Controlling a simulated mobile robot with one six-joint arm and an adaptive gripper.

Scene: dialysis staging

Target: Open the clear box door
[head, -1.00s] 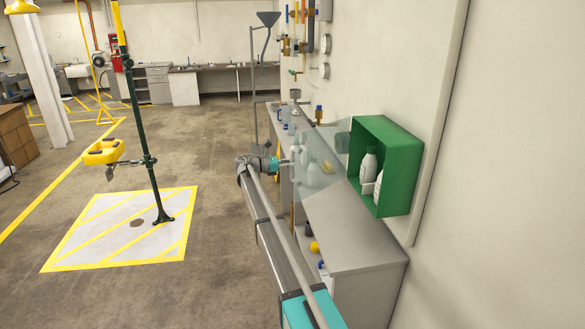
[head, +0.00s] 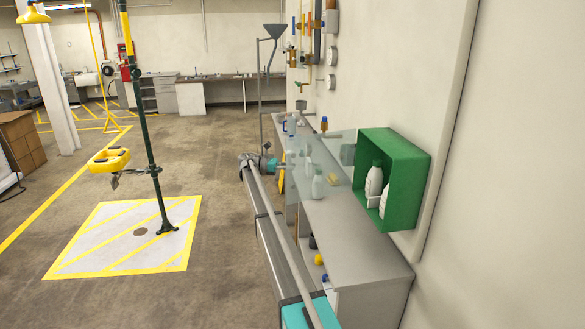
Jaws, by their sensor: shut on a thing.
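The green wall box (head: 405,152) hangs on the right wall with its front uncovered and white bottles (head: 374,181) inside. Its clear door (head: 338,172) stands open, swung out to the left of the box. The counter shows through the clear panel. My gripper (head: 281,165) is at the door's far left edge, shut on it. The fingertips are small and hard to make out at this distance.
A green post with a yellow basin (head: 108,160) stands left on a striped floor square. Floor between is clear.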

